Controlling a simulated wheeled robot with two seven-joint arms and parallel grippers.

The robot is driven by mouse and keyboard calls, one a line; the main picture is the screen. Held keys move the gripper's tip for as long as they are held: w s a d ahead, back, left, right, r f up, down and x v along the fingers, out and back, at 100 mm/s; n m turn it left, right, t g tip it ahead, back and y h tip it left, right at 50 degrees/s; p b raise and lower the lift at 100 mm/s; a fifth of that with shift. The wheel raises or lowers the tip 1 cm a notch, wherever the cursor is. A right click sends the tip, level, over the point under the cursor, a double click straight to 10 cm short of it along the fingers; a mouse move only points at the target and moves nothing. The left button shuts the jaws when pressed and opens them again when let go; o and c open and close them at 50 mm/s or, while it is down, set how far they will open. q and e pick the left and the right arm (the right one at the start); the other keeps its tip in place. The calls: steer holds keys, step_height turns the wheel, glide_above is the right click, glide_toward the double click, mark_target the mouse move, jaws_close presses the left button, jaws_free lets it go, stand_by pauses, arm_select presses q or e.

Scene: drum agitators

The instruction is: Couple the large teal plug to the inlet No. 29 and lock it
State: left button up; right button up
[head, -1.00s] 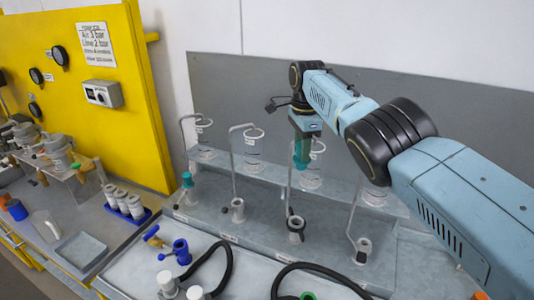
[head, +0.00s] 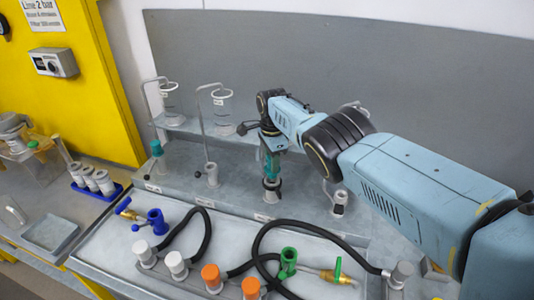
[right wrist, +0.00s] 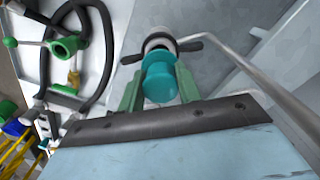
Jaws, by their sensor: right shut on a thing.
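My right gripper (head: 271,158) is shut on a large teal plug (head: 268,170) and holds it upright at the third inlet (head: 272,188) from the left on the grey bench. The plug's lower end meets or nearly meets the inlet's mouth; I cannot tell how deep it sits. In the right wrist view the teal plug (right wrist: 160,80) lies between the green fingers, in line with the pale inlet (right wrist: 158,40) and its dark side levers (right wrist: 190,46). The inlet number labels are too small to read. My left gripper is out of view.
A smaller teal piece (head: 157,148) stands at the leftmost inlet. Thin pipes and clear cylinders (head: 222,105) stand behind the inlets. In front lie black hoses (head: 265,240), a blue fitting (head: 155,222), a green fitting (head: 288,262) and orange and white capped connectors. My right arm covers the bench's right part.

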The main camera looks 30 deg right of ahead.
stand_by(0.4)
steer(key=shift+f+b, duration=0.35)
steer(key=shift+b, duration=0.05)
steer(key=shift+f, duration=0.25)
stand_by(0.4)
steer(key=shift+f+b, duration=1)
steer(key=shift+b, duration=0.2)
steer(key=shift+f+b, duration=0.35)
steer(key=o, duration=1.1)
steer(key=shift+r, duration=0.1)
